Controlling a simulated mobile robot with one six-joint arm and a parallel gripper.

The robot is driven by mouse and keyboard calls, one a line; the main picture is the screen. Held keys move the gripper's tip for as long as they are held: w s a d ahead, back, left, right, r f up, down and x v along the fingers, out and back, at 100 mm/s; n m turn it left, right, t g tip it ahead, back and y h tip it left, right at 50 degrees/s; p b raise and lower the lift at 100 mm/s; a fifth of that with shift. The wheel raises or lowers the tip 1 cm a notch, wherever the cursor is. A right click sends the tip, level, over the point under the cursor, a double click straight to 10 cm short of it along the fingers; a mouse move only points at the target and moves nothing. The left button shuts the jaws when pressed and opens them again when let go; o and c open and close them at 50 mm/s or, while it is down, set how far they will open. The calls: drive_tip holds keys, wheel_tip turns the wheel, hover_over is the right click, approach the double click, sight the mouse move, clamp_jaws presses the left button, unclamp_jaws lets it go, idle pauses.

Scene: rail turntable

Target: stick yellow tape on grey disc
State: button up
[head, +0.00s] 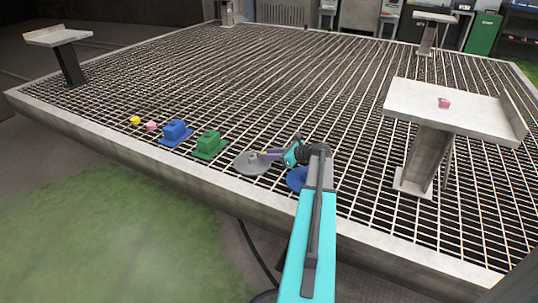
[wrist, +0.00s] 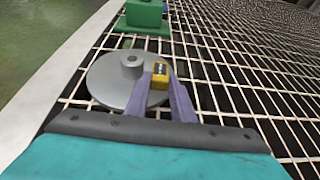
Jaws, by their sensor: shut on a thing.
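The grey disc (wrist: 106,83), with a raised hub in its middle, lies on the grating; it also shows in the head view (head: 246,164). My gripper (wrist: 158,82) is shut on a small yellow block with a dark face, which I take as the yellow tape (wrist: 160,82). The tape is over the right part of the disc, beside the hub. I cannot tell whether it touches the disc. In the head view my gripper (head: 267,154) reaches over the disc from the right, and the held tape is not clear there.
A green block on a base (head: 209,144), a blue one (head: 175,130), a pink piece (head: 152,126) and a yellow piece (head: 135,120) stand left of the disc. A blue disc (head: 296,180) is partly under my arm.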

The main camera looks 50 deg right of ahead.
drive_tip(key=shift+f, duration=0.25)
drive_tip(key=o, duration=1.1)
drive_tip(key=shift+c, duration=0.2)
drive_tip(key=shift+r, duration=0.1)
drive_tip(key=shift+s+r, duration=0.1)
drive_tip(key=shift+s+d+r+p, duration=0.1)
drive_tip(key=shift+s+r+p, duration=0.15)
drive_tip(key=shift+s+p, duration=0.15)
drive_tip(key=p+v, duration=0.4)
drive_tip(key=v, duration=0.8)
drive_tip(key=shift+s+d+r, duration=0.1)
drive_tip(key=shift+s, duration=0.2)
drive_tip(key=shift+p, duration=0.3)
